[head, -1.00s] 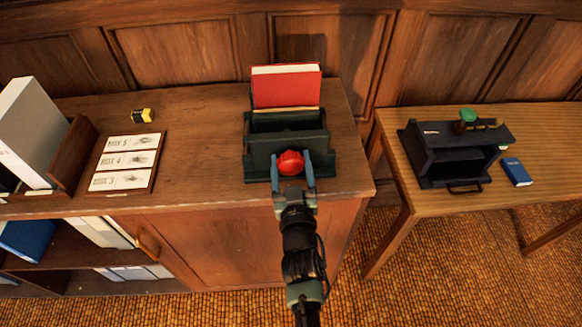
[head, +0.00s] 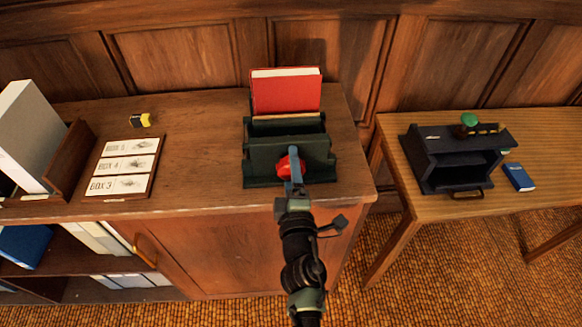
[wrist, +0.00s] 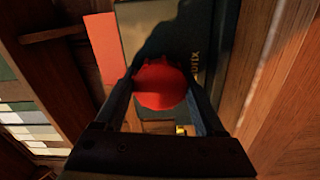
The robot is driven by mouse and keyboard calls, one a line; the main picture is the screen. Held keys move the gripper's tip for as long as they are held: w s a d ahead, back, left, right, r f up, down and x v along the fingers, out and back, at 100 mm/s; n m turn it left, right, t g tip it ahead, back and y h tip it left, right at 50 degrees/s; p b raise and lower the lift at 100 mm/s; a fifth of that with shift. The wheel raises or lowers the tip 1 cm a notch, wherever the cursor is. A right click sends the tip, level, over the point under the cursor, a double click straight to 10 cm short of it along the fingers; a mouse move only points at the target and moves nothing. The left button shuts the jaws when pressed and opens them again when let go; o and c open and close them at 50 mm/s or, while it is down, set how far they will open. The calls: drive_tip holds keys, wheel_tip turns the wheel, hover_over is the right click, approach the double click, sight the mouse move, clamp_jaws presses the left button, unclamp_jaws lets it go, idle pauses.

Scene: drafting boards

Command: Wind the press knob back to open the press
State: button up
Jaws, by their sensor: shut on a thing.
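The press (head: 262,160) is a dark green frame on the wooden cabinet top. A red book (head: 286,92) stands upright at its back. The red press knob (head: 284,167) is on the press's front face, partly hidden by my gripper in the head view. My gripper (head: 295,165) is shut on the knob, its fingers turned nearly edge-on to the head camera. In the wrist view the red knob (wrist: 160,85) sits between the two fingers, with the dark press front behind it.
A sign board (head: 124,167) and a small yellow-and-black item (head: 140,120) lie left on the cabinet top (head: 200,150). A grey binder (head: 22,135) stands at far left. A separate table (head: 400,150) at right holds a dark box (head: 450,165) and a blue book (head: 518,177).

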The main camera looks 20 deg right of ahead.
drive_tip(key=n, duration=1.4)
drive_tip(key=shift+b, duration=0.3)
drive_tip(key=n, duration=1.1)
drive_tip(key=shift+n, duration=0.4)
drive_tip(key=shift+n, duration=1.1)
drive_tip(key=o, duration=1.3)
drive_tip(key=v, duration=0.9)
